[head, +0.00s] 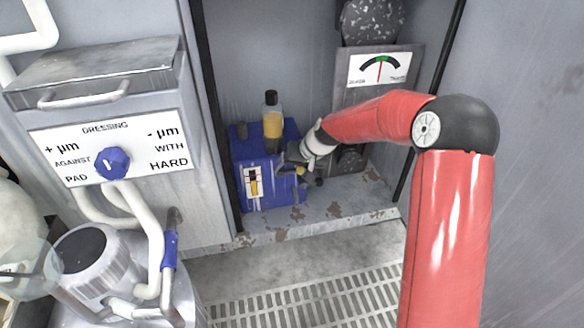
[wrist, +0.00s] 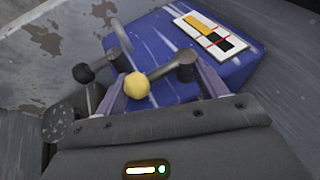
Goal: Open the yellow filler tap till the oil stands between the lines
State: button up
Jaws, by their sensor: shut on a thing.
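The blue oil box (head: 270,196) stands in the cabinet, and its top and front show in the wrist view (wrist: 150,50). Its white gauge plate (head: 254,182) has a yellow oil column with black and red marks; it also shows in the wrist view (wrist: 212,36). I cannot tell exactly where the oil's end stands against the lines. The yellow filler tap (wrist: 137,85) has a ball-ended grey lever. My gripper (wrist: 160,85) is shut on this lever, with its fingers at either side; in the head view the gripper (head: 297,158) reaches the box's right side.
A black-knobbed tap (wrist: 83,72) is close beside the yellow one. A bottle of amber oil (head: 273,128) stands upright on the box. A dial gauge (head: 380,68) is behind my arm. The dressing panel (head: 113,150) with a blue knob is left. The grating (head: 310,300) in front is clear.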

jog(key=shift+d+f, duration=0.25)
jog(key=shift+d, duration=0.15)
jog(key=o, duration=1.3)
jog(key=shift+c, duration=0.2)
jog(key=shift+a+r, duration=0.1)
jog(key=shift+a, duration=0.05)
jog(key=shift+r, duration=0.15)
jog(key=p+v, duration=0.1)
jog(key=v, duration=0.6)
jog(key=shift+r, duration=0.15)
